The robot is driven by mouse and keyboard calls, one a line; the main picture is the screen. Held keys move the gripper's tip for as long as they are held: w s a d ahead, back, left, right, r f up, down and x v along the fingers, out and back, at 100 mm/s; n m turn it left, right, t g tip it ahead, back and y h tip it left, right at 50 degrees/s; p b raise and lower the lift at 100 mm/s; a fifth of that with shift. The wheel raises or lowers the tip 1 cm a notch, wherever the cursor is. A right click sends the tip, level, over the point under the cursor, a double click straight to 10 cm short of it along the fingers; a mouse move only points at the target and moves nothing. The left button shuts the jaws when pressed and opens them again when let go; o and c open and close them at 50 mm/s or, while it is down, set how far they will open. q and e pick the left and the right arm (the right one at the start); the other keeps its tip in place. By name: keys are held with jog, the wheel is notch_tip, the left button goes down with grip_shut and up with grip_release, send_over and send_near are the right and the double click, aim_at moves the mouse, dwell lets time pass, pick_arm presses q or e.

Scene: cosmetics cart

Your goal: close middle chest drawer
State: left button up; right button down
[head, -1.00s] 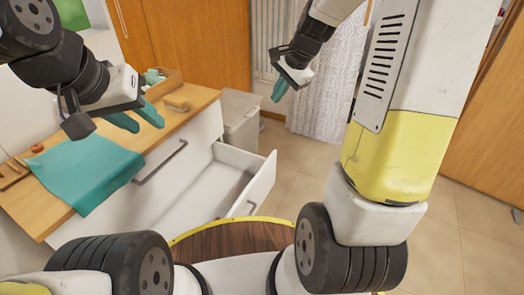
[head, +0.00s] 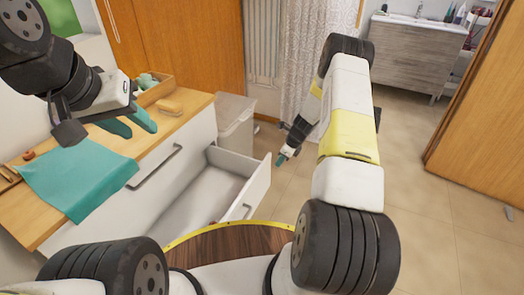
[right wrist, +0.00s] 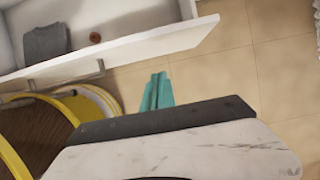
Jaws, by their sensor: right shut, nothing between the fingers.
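The white chest drawer (head: 247,193) is pulled well out of the chest (head: 150,175) in the head view, with its handle on the outer face. The visible part of its inside is bare there. In the right wrist view its front panel (right wrist: 130,48) crosses the upper left. My right gripper (head: 281,159) is shut and empty, just off the panel's far right corner, with a small apparent gap; its teal fingers also show in the right wrist view (right wrist: 158,90). My left gripper (head: 130,122) is open and empty above the chest top.
A teal cloth (head: 78,175), a tan brush-like item (head: 183,100) and a wooden box (head: 155,90) are on the chest top. A pale bin (head: 236,120) stands beyond the chest. A grey folded cloth (right wrist: 46,40) lies behind the panel.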

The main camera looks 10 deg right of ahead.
jog(key=w+a+f, duration=0.4)
jog(key=a+f, duration=0.2)
jog(key=f, duration=0.2)
jog(key=shift+w+f, duration=0.2)
jog(key=shift+f, duration=0.15)
